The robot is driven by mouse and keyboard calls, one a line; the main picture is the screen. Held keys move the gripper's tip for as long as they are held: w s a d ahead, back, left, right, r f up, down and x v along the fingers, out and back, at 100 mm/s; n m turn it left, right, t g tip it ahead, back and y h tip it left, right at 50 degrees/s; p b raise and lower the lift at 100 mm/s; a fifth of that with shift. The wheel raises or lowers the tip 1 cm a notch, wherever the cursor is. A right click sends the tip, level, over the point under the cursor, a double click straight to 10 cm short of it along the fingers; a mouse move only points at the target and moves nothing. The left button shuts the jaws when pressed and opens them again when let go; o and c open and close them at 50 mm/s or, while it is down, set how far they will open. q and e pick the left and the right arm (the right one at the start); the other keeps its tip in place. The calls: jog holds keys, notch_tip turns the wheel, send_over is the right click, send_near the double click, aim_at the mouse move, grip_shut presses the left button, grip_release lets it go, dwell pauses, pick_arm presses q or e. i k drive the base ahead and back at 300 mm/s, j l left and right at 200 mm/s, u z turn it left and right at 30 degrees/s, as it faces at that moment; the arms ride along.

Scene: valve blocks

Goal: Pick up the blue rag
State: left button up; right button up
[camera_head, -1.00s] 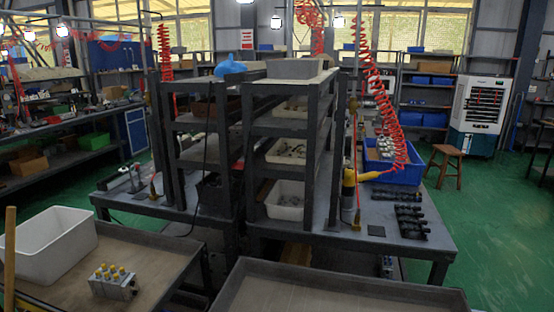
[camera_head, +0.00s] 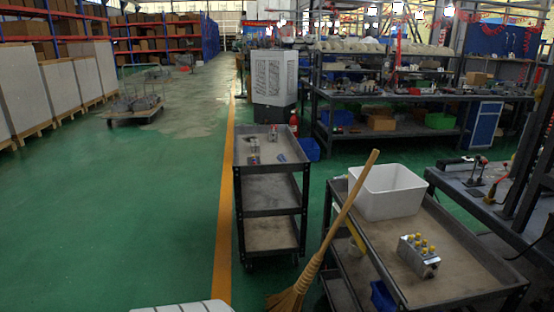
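I see nothing in the head view now that I can clearly identify as the blue rag. A small bluish item (camera_head: 282,157) lies on the top tray of the narrow cart (camera_head: 272,210), too small to tell what it is. Neither of my grippers is in view.
A wider cart (camera_head: 460,296) at lower right carries a white bin (camera_head: 387,192) and a valve block with yellow caps (camera_head: 419,255). A broom (camera_head: 322,245) leans against it. Open green floor (camera_head: 150,220) lies left of the yellow line (camera_head: 225,210).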

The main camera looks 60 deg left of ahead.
aim_at(282, 157)
jog(key=u, duration=2.05)
